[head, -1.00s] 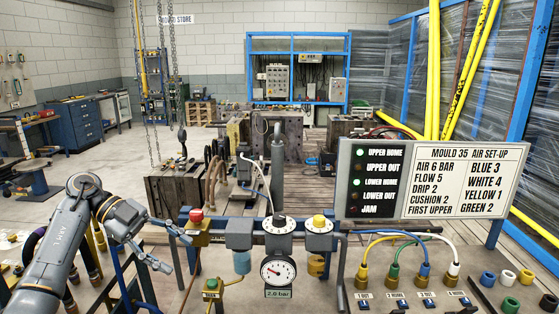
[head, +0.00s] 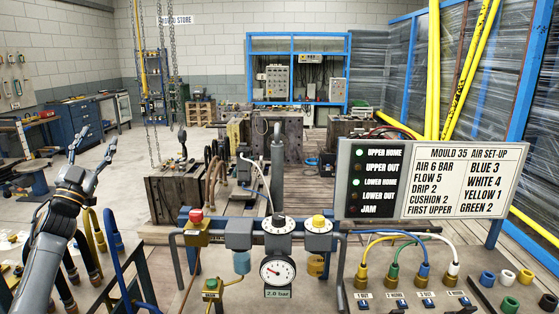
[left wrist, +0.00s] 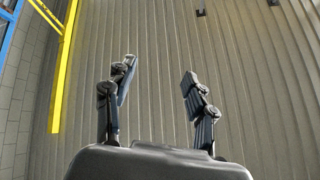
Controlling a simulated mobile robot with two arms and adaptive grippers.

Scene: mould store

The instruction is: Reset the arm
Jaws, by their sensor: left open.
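My left gripper (head: 91,148) is raised at the left of the head view, its two fingers spread and pointing up, with nothing between them. It is apart from the air panel and its valves. In the left wrist view the fingers of my left gripper (left wrist: 154,85) stand apart and empty in front of a ribbed grey surface. My right gripper is in neither view.
The air panel carries a red button (head: 196,216), a pressure gauge (head: 278,270) reading 2.0 bar and a yellow knob (head: 318,221). A sign board (head: 432,180) stands at the right. Coloured hoses (head: 410,240) run below it. Open floor lies behind my left gripper.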

